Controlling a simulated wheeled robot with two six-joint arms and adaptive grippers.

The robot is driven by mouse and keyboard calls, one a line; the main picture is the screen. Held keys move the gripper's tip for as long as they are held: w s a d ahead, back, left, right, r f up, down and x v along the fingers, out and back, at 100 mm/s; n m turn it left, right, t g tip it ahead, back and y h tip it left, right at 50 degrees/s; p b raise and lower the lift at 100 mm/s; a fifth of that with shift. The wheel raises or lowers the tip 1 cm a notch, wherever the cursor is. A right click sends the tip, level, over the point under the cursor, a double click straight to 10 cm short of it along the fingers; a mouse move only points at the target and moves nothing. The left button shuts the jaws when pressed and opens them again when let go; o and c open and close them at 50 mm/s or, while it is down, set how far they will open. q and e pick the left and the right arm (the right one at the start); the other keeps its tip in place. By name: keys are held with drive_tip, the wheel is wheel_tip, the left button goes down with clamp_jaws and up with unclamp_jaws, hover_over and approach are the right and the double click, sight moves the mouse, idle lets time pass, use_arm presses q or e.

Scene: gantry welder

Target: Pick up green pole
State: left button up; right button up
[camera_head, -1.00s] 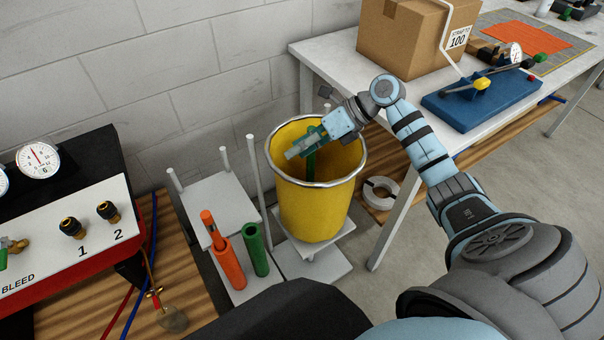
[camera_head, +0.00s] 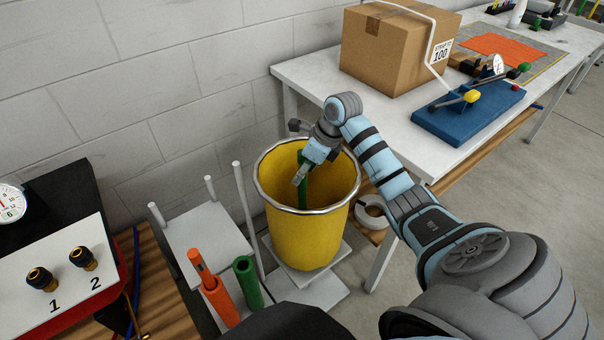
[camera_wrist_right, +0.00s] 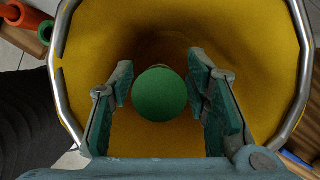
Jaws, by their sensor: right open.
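A green pole (camera_head: 303,182) stands inside the yellow bin (camera_head: 290,237); its lower part is hidden by the bin wall. My right gripper (camera_head: 301,172) is at the bin's mouth, beside the top of the pole. In the right wrist view the pole's round green end (camera_wrist_right: 159,94) lies between the two open fingers of the right gripper (camera_wrist_right: 160,100), with a gap on each side. The bin's yellow wall and metal rim (camera_wrist_right: 299,62) surround them. My left gripper is not in view.
An orange tube (camera_head: 221,301) and a green tube (camera_head: 248,283) stand left of the bin by a white rack (camera_head: 205,240). A white table (camera_head: 312,88) with a cardboard box (camera_head: 397,55) is behind. A gauge panel (camera_head: 55,280) is at left.

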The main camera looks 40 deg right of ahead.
drive_tip(key=shift+w+a+f, duration=0.1)
drive_tip(key=shift+f, duration=0.25)
clamp_jaws()
drive_tip(key=shift+r, duration=0.1)
wheel_tip(320, 180, up, 15)
drive_tip(key=p, duration=0.3)
drive_tip(key=shift+r, duration=0.1)
wheel_tip(320, 180, up, 5)
drive_tip(key=p, duration=0.5)
